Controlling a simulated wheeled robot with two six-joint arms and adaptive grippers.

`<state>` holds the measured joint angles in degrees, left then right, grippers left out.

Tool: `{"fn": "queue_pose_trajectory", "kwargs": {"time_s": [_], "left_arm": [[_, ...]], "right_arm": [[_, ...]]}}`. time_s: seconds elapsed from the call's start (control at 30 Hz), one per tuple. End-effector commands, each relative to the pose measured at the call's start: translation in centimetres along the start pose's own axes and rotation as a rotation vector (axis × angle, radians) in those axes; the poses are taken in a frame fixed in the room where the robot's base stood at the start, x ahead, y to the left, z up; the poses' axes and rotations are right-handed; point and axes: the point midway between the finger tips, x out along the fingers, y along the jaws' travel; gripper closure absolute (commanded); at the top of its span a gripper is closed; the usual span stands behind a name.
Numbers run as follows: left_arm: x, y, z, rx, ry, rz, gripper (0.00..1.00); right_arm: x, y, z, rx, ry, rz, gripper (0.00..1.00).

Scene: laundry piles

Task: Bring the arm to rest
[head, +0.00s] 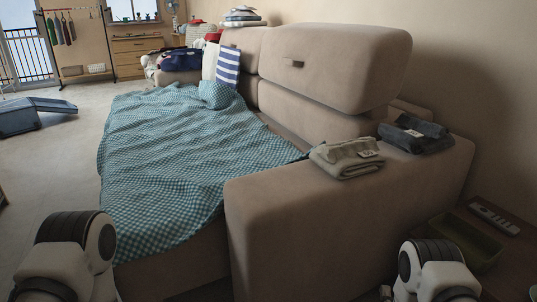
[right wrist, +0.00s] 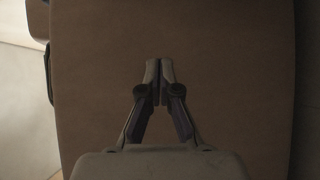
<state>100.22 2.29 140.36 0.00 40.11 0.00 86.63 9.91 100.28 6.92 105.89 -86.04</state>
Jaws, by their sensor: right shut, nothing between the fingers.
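My right gripper (right wrist: 159,66) shows in the right wrist view with its two fingers together and nothing between them. It faces a plain brown surface, probably the sofa's side, and I cannot tell how far away that is. In the head view my right arm (head: 435,272) is at the bottom right, beside the sofa's near armrest; the gripper there is mostly cut off by the frame's lower edge. My left arm (head: 75,250) is at the bottom left, and its gripper is out of view.
A beige sofa (head: 310,225) fills the middle. A teal checked cloth (head: 170,155) covers its seat. A grey-beige folded towel (head: 345,157) and a dark folded cloth (head: 412,135) lie on the armrest. A green tray (head: 465,240) is at right. Open floor (head: 45,160) is at left.

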Motion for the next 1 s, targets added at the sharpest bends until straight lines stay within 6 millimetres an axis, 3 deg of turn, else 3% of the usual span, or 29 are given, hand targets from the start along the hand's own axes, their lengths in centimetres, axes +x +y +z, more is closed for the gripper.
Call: {"fn": "queue_pose_trajectory", "kwargs": {"time_s": [0.03,0.13,0.2,0.4,0.63,0.73,0.8,1.0], "left_arm": [[-1.7,0.0,0.0,0.0,0.0,0.0,0.44],[-2.7,0.0,0.0,0.0,0.001,0.0,0.44],[-3.0,0.0,0.0,0.0,0.001,0.0,0.44],[-3.4,0.0,0.0,0.0,0.001,0.0,0.44],[-3.3,0.0,0.0,0.0,0.0,0.0,0.44],[-4.1,0.0,0.0,0.0,0.0,0.0,0.44],[-7.6,0.1,0.0,0.0,0.0,0.0,0.44],[-14.3,0.1,0.0,0.0,0.001,0.0,0.44]], "right_arm": [[-0.6,2.5,-2.0,0.022,0.032,-0.074,1.0],[-5.0,1.3,-4.4,0.208,0.046,-0.392,1.0],[-9.2,-0.2,-5.0,0.356,-0.007,-0.617,1.0],[-21.6,-2.6,-4.2,0.662,-0.328,-1.093,1.0],[-33.3,-2.6,-1.9,0.882,-0.879,-1.364,1.0],[-34.7,-1.8,-1.6,0.995,-1.085,-1.337,1.0],[-34.4,1.7,-1.8,0.989,-1.072,-1.339,1.0],[-34.1,8.3,-2.0,0.989,-1.069,-1.338,1.0]]}}
